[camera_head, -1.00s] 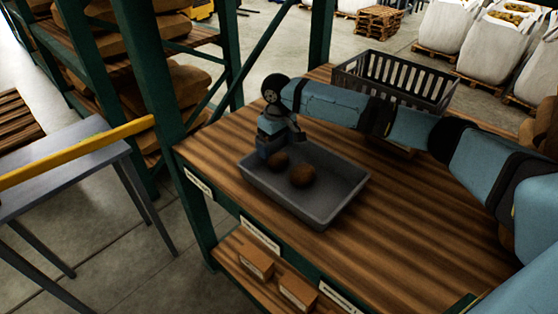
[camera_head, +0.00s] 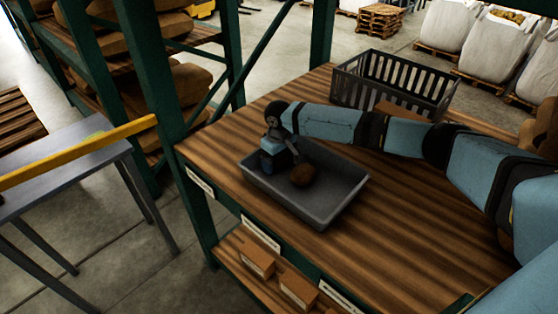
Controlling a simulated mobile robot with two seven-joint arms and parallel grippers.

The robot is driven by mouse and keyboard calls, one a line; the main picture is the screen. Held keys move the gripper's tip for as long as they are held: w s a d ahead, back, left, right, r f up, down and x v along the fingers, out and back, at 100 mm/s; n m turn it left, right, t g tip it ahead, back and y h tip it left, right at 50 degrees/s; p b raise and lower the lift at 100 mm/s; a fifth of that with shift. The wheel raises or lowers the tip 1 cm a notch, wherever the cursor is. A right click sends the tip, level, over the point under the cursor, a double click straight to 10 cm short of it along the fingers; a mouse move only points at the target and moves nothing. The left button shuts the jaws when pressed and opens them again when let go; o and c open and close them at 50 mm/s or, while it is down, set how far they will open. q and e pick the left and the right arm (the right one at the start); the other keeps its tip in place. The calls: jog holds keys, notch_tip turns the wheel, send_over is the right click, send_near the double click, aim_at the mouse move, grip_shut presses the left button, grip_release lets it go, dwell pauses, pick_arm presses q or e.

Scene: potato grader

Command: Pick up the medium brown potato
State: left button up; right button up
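A brown potato (camera_head: 303,176) lies in the grey tray (camera_head: 345,199) on the wooden workbench. A second potato that lay to its left is hidden now behind my gripper. My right gripper (camera_head: 282,168) reaches down into the left part of the tray, close beside the visible potato. Its fingers are small and dark here, and I cannot tell whether they are open, shut, or touching a potato. My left gripper is not in view.
A dark slatted crate (camera_head: 395,82) stands at the back of the workbench (camera_head: 420,210). A green rack post (camera_head: 160,100) rises at the bench's left. A grey table (camera_head: 60,165) with a yellow bar stands further left. The bench right of the tray is clear.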

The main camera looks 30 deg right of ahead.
jog(key=c, duration=0.6)
jog(key=shift+r, duration=0.15)
